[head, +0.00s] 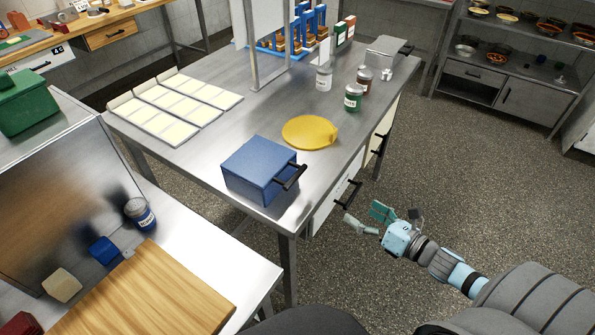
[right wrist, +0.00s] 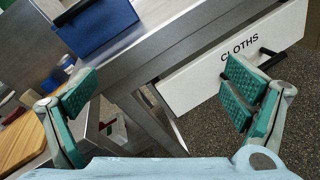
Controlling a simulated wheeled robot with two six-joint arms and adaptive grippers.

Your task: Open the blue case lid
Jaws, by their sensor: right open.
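The blue case (head: 258,170) stands near the front corner of the metal table, with its lid closed and a black handle (head: 290,177) on its right side. In the right wrist view the blue case (right wrist: 98,27) is at the upper left, partly cut off. My right gripper (head: 368,219) is open and empty, out over the floor to the right of the table corner, apart from the case. Its green-padded fingers (right wrist: 160,98) are spread wide in the right wrist view. My left gripper is not in view.
A yellow round plate (head: 308,132) lies behind the case on the metal table (head: 222,135). Jars and pale trays (head: 165,125) stand farther back. A drawer marked CLOTHS (right wrist: 225,75) with a black handle is under the table edge. A wooden board (head: 150,295) lies at lower left.

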